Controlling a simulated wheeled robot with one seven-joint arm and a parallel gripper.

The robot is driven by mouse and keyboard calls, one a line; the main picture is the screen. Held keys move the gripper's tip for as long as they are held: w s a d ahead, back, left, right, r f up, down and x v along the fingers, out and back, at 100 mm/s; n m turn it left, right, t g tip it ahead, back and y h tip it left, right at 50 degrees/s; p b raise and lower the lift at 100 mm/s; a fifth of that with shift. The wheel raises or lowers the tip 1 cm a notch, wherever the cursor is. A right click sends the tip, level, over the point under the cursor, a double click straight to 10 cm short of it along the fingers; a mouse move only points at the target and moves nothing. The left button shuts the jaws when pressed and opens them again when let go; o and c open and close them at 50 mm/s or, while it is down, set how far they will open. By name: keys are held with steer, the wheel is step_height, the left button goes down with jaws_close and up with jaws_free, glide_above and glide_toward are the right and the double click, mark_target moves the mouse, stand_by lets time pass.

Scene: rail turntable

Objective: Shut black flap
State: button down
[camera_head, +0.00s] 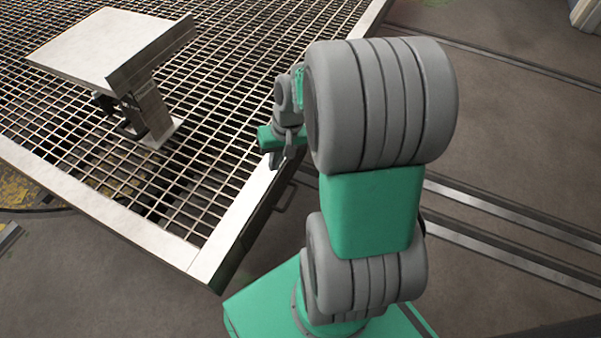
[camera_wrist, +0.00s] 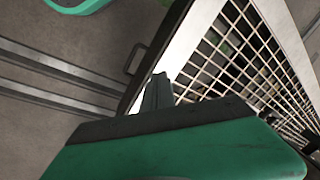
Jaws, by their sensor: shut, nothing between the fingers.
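I cannot make out a black flap for certain in either view. A pale metal console (camera_head: 95,45) with a slanted top stands on a post on the grating, at the upper left of the head view. Small dark parts sit under its top, too small to tell what they are. My gripper (camera_head: 274,161) is over the right edge of the grating, well apart from the console. In the wrist view my gripper's fingers (camera_wrist: 158,92) are together and empty, pointing over the platform's pale rim. My arm hides part of the platform edge.
The grating platform (camera_head: 236,215) has a pale metal rim. A small handle (camera_wrist: 135,60) sticks out from its side. Rails (camera_head: 500,212) run along the brown floor at the right. The grating between my gripper and the console looks clear.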

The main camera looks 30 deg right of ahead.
steer(key=s+d+f+m+t+y+p, duration=0.35)
steer(key=d+f+m+t, duration=0.4)
steer(key=d+f, duration=1.1)
steer(key=w+a+f+m+g+b, duration=0.1)
steer(key=w+a+f+b, duration=0.4)
steer(key=w+f, duration=0.3)
steer(key=shift+w+a+h, duration=0.35)
steer(key=shift+w+h, duration=0.1)
steer(key=shift+w, duration=0.2)
steer(key=shift+w+a+f+b, duration=0.25)
steer(key=shift+w+a+b, duration=0.1)
steer(key=shift+w+b, duration=0.25)
